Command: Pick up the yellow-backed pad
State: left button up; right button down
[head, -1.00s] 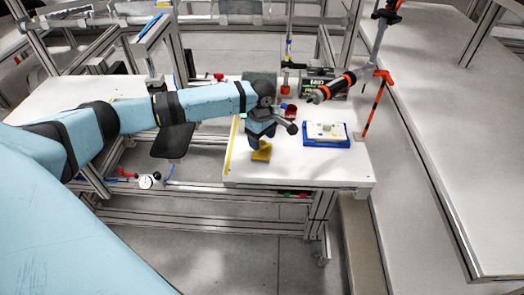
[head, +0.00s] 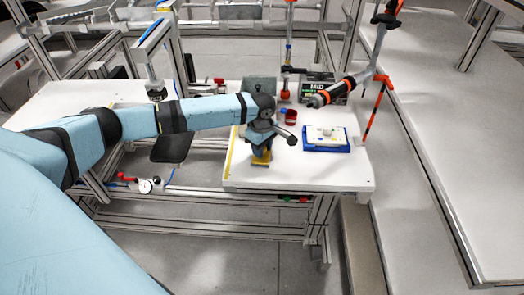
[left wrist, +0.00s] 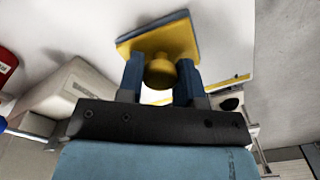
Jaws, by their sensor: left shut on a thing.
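The yellow-backed pad (head: 261,158) is at the left part of the white table, below my left gripper (head: 261,149). In the left wrist view the pad (left wrist: 177,33) shows a yellow back, a dark blue-grey layer and a round yellow knob. The two blue fingers of my left gripper (left wrist: 160,72) are closed on either side of the knob. The pad is at or very near the table surface; I cannot tell whether it touches. My right gripper is not in view.
A blue tray (head: 313,148) with a pale part on it lies to the right on the white table (head: 300,175). A red cup (head: 291,117) and a grey box (head: 259,85) stand behind. An orange-and-black tool (head: 338,90) hangs over the right back.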

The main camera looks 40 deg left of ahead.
pick_arm(q)
notch_tip(320, 180, up, 20)
jog(key=p, duration=0.1)
dwell(0.5)
